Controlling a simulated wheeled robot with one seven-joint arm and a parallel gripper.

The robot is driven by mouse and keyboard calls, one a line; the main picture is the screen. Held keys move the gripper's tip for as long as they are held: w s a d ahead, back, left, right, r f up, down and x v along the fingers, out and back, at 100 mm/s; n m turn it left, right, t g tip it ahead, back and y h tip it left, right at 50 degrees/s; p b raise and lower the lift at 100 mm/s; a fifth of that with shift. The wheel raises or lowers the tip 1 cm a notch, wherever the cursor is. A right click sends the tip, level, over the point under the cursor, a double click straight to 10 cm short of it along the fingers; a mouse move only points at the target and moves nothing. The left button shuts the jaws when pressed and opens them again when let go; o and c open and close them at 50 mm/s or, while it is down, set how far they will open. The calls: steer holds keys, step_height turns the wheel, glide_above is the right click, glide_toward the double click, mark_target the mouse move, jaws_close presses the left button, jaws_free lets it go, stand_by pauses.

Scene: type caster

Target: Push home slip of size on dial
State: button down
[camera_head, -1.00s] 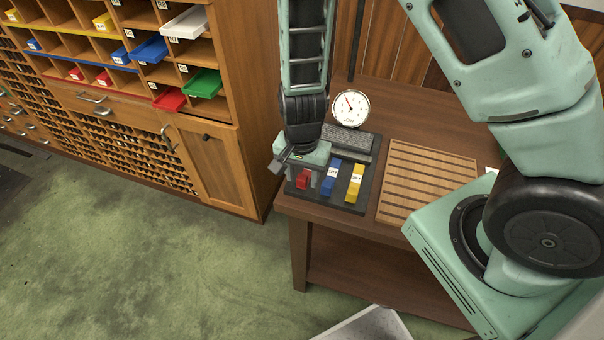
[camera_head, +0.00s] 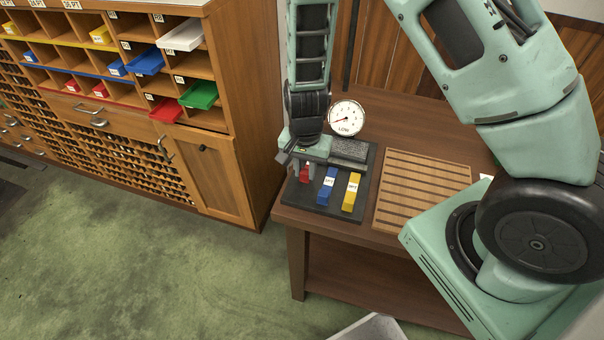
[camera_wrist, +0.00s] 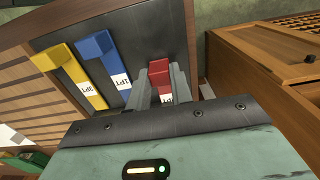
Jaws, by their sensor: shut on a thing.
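My gripper (camera_head: 306,172) is shut on the red slip (camera_head: 304,175) at the left of a dark board (camera_head: 326,210). In the wrist view my fingers (camera_wrist: 161,80) stand on both sides of the red slip (camera_wrist: 160,72), which has a white label. The blue slip (camera_head: 327,188) and the yellow slip (camera_head: 351,193) lie beside it, untouched. The round white dial (camera_head: 347,118) stands behind the board. Its needle points left and slightly down, and a word like "LOW" shows below it. The far end of the red slip is hidden by my gripper.
A grey ribbed block (camera_head: 349,150) sits on the board's back part. A slatted wooden rack (camera_head: 422,190) lies to the right on the brown table (camera_head: 390,122). A wooden cabinet (camera_head: 220,180) with coloured trays stands at the left.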

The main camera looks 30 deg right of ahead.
steer(key=shift+w+d, duration=0.2)
steer(key=shift+w, duration=0.05)
steer(key=c, duration=1.2)
jaws_free()
steer(key=shift+c, duration=0.2)
steer(key=shift+r, duration=0.1)
step_height(320, 180, up, 17)
steer(key=shift+r, duration=0.15)
